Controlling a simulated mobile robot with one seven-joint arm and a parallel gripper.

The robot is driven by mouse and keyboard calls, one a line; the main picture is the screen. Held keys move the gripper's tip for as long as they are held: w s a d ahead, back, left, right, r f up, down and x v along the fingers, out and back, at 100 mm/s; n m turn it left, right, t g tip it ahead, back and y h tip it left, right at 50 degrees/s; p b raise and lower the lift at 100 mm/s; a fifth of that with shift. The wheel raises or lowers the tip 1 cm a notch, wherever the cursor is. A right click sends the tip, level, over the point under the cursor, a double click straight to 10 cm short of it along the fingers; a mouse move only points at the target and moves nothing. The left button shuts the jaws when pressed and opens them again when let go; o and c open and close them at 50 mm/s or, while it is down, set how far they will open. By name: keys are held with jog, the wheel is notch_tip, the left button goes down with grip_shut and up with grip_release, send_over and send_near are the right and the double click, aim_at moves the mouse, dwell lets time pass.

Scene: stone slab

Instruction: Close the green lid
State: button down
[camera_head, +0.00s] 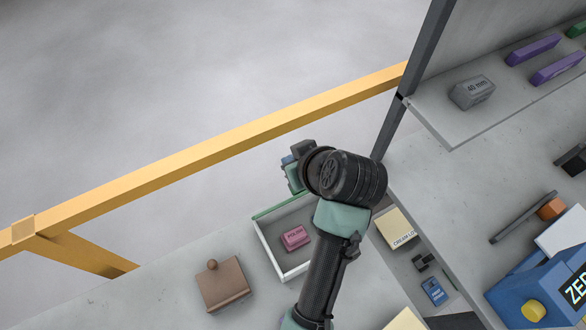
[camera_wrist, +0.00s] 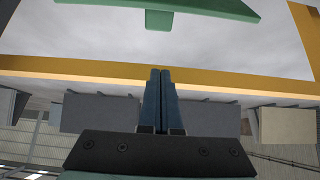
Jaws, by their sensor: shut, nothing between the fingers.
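The green lid (camera_head: 280,207) shows in the head view as a thin green strip along the far edge of an open white-walled box (camera_head: 297,275). It looks raised, seen nearly edge-on. In the wrist view a green panel with a small tab, likely the lid (camera_wrist: 215,8), crosses the top of the picture. My gripper (camera_wrist: 160,72) is shut and empty, with its two blue fingers together below the tab and apart from it in the picture. In the head view my wrist hides most of the gripper, above the far side of the box.
A pink block (camera_head: 295,238) lies inside the box. A brown block with a knob (camera_head: 222,284) stands to its left, and a cream box (camera_head: 397,229) to its right. A yellow rail (camera_head: 200,153) runs behind. A raised shelf (camera_head: 450,120) stands at the right.

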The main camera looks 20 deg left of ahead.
jog(key=p+x, duration=0.1)
jog(key=x, duration=0.4)
jog(key=shift+s+d+f+p, duration=0.4)
jog(key=shift+s+d+p, duration=0.15)
jog(key=shift+d, duration=0.15)
jog(key=shift+s+d+f+p, duration=0.35)
jog(key=shift+s+d+p, duration=0.15)
jog(key=shift+d, duration=0.25)
jog(key=shift+w+f, duration=0.1)
